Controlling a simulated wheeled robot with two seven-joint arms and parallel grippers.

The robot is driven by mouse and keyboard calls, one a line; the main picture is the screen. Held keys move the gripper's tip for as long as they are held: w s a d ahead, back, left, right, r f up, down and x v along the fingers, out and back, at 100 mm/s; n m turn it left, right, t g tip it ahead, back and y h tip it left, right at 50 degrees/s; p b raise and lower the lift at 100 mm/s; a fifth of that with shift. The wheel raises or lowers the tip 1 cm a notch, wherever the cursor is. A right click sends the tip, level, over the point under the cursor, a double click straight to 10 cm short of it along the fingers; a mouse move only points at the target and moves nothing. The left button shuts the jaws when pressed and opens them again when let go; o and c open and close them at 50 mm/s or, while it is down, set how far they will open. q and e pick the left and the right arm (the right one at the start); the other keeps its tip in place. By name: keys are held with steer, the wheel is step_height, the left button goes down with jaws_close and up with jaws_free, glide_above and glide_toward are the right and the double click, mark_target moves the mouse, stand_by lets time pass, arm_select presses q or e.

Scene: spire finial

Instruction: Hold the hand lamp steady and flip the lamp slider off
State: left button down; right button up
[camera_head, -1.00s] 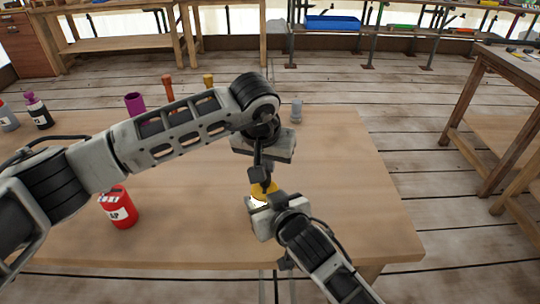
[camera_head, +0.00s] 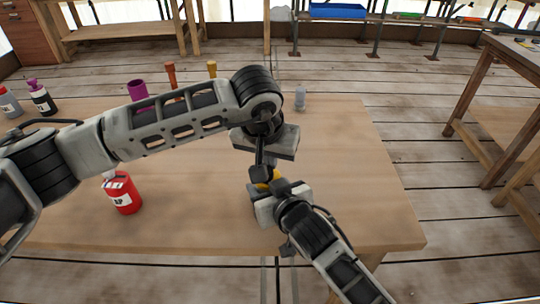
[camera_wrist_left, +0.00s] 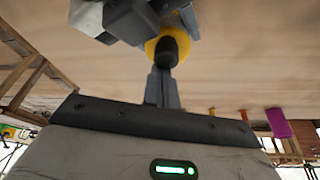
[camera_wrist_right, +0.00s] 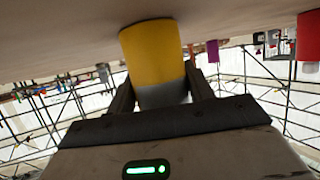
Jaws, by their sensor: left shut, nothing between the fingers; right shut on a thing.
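The hand lamp is a yellow cylinder (camera_wrist_right: 150,50) with a grey lower part in the right wrist view. My right gripper (camera_wrist_right: 158,92) is shut on it, one finger on each side of the grey part. In the head view only a small yellow patch of the lamp (camera_head: 267,178) shows between the two grippers. My left gripper (camera_head: 263,168) is shut and empty, right over the lamp. In the left wrist view its closed fingertips (camera_wrist_left: 170,50) overlap the lamp's yellow round end (camera_wrist_left: 154,46). Whether they touch it is unclear, and I cannot make out the slider.
The wooden table (camera_head: 200,225) is bare around the grippers. A red bottle (camera_head: 123,196) stands at left. Dark and grey bottles (camera_head: 42,101) are at far left.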

steer(key=shift+w+d, duration=0.1)
steer(key=o, duration=1.1)
arm_select(q)
step_height(320, 180, up, 9)
steer(key=shift+w+r, duration=0.2)
steer(key=shift+w, duration=0.15)
steer(key=shift+d, duration=0.1)
